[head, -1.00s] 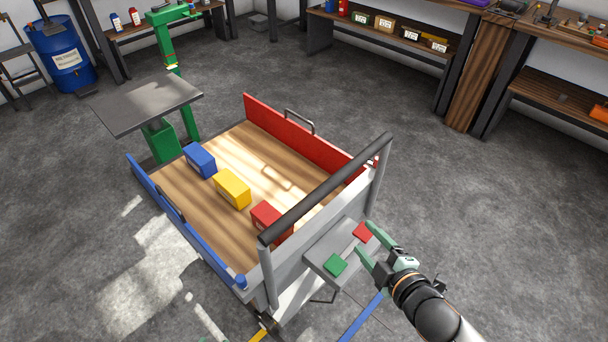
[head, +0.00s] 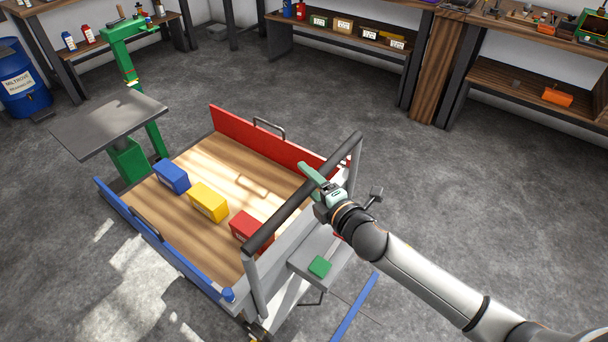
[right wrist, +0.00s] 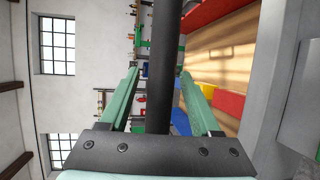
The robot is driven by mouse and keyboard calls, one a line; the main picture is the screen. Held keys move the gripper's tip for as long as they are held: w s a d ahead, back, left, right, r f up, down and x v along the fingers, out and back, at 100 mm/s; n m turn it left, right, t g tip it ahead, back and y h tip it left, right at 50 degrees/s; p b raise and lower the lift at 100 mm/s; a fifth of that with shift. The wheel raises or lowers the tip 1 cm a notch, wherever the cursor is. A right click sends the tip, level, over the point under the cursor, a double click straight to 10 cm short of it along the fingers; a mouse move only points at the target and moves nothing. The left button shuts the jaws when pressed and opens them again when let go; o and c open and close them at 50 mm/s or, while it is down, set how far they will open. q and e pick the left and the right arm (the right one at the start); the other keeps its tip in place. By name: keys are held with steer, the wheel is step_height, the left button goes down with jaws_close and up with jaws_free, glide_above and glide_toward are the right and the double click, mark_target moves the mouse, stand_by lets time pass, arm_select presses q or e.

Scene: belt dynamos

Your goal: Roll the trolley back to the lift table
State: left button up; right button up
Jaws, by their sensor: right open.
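The trolley has a wooden deck (head: 240,182), a red side board (head: 262,137), a blue side board (head: 165,250) and a dark push bar (head: 300,200) at its near end. The lift table (head: 108,122), with a grey top and green legs, stands just beyond the trolley's far end; any gap is hard to judge. My right gripper (head: 314,174) is open at the push bar. In the right wrist view the bar (right wrist: 158,95) runs between its spread fingers; contact is unclear. My left gripper is out of view.
Blue (head: 171,177), yellow (head: 208,202) and red (head: 252,228) boxes sit on the deck. A grey shelf with a green pad (head: 319,267) sits below the push bar. Workbenches and a blue drum (head: 22,82) line the back. The floor at right is clear.

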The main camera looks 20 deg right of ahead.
steer(key=shift+x, duration=1.05)
steer(key=shift+c, duration=0.3)
jaws_close()
stand_by(0.4)
